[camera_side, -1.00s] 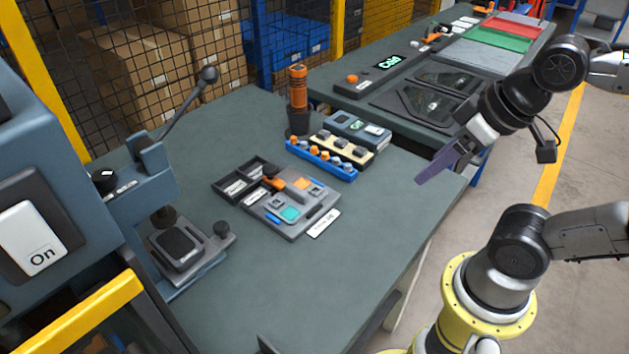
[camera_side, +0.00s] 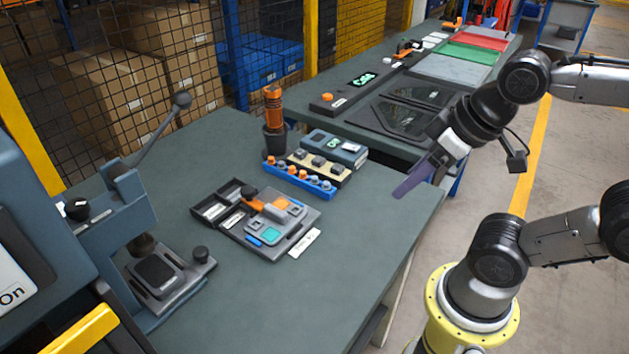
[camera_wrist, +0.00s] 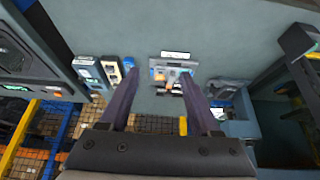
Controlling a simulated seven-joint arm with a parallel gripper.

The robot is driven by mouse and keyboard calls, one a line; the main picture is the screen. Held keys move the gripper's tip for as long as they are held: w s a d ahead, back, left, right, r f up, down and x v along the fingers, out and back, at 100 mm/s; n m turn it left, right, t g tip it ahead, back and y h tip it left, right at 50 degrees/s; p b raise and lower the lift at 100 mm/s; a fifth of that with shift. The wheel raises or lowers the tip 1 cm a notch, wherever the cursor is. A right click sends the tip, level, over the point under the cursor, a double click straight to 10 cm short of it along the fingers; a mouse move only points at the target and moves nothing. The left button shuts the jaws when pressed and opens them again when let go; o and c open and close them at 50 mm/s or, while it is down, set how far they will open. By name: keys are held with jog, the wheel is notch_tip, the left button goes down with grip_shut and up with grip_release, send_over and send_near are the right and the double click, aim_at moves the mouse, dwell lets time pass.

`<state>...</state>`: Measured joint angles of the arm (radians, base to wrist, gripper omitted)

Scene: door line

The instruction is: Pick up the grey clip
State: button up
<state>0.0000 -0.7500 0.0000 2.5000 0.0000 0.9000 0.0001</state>
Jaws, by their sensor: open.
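Small dark grey pieces (camera_side: 318,161) sit in a row on a beige rack (camera_side: 338,177) on the near table; they look like clips, but are too small to be sure. The beige rack also shows left of my fingers in the wrist view (camera_wrist: 111,72). My gripper (camera_side: 404,188) has purple fingers and hangs near the table's right edge, to the right of the racks and apart from them. In the wrist view my gripper (camera_wrist: 157,78) is open, with nothing between its fingers.
A blue rack (camera_side: 298,180) with orange and grey pieces stands in front of the beige rack. A black cup (camera_side: 275,140) holds an orange-handled tool. A grey assembly board (camera_side: 270,222) lies mid-table, a lever press (camera_side: 160,275) at left. The table's front is clear.

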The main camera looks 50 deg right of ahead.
jog(key=w+d+r+m+g, duration=0.1)
jog(key=w+r+m, duration=0.3)
jog(key=w+r, duration=0.35)
jog(key=m+g, duration=0.5)
send_over(315, 177)
jog(key=f, duration=1.8)
jog(key=shift+s+f, duration=0.2)
jog(key=shift+f, duration=0.15)
jog(key=shift+w+f, duration=0.15)
jog(key=shift+f, duration=1.45)
jog(key=shift+w+f, duration=0.1)
jog(key=shift+f, duration=1.5)
jog(key=shift+c, duration=0.3)
